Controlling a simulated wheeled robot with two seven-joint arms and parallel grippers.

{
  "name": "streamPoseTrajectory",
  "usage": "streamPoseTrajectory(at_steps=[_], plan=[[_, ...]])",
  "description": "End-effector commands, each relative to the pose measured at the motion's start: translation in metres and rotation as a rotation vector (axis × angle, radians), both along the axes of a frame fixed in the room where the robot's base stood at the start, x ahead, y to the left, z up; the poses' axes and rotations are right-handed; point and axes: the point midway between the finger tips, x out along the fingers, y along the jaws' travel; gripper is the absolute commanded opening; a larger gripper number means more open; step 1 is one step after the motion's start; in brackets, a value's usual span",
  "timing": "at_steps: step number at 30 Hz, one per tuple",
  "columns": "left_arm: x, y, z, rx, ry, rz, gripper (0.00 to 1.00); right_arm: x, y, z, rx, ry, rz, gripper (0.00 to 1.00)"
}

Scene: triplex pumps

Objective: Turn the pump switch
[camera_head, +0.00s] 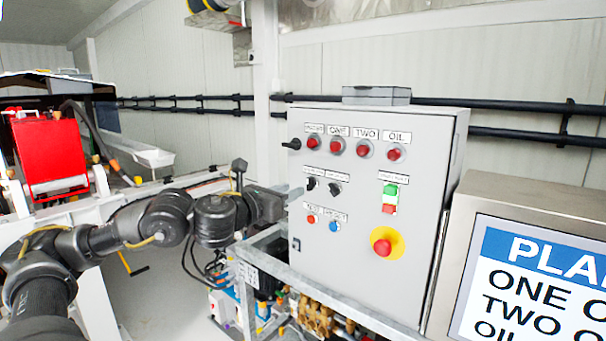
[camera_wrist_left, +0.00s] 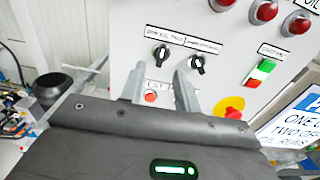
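A grey control cabinet (camera_head: 350,240) stands in the middle of the head view. On its front are two black rotary switches, the left one (camera_head: 311,183) and the right one (camera_head: 335,189). In the left wrist view the left switch (camera_wrist_left: 162,56) and the right switch (camera_wrist_left: 197,64) sit just beyond my fingers. My left gripper (camera_wrist_left: 160,82) has its two grey fingers apart, with nothing between them, pointing at the panel near the switches. In the head view my left gripper (camera_head: 290,192) is at the cabinet's left edge. My right gripper is out of view.
Red lamps (camera_head: 363,149) line the panel's top. A green and red button pair (camera_head: 389,198), a red emergency stop on yellow (camera_head: 383,247) and red and blue buttons (camera_head: 334,227) share the panel. A sign (camera_head: 540,285) stands at right. A metal frame (camera_head: 330,310) lies below.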

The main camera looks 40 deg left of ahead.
Motion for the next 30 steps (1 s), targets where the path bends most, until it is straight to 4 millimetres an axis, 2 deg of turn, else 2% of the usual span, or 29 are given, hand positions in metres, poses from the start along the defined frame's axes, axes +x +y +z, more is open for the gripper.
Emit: streamPoseTrajectory(at_steps=[1, 12, 25, 30], plan=[[0.006, -0.001, 0.005, -0.008, 0.0, -0.003, 0.32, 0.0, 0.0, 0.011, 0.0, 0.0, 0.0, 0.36], [0.05, 0.001, 0.002, -0.004, 0.0, 0.0, 0.32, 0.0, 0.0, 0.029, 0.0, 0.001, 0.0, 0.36], [0.057, 0.0, 0.0, 0.001, 0.0, -0.001, 0.32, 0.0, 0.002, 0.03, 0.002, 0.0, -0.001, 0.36], [0.057, 0.001, 0.0, 0.001, 0.0, -0.001, 0.1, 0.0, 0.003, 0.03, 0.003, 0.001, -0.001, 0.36]])
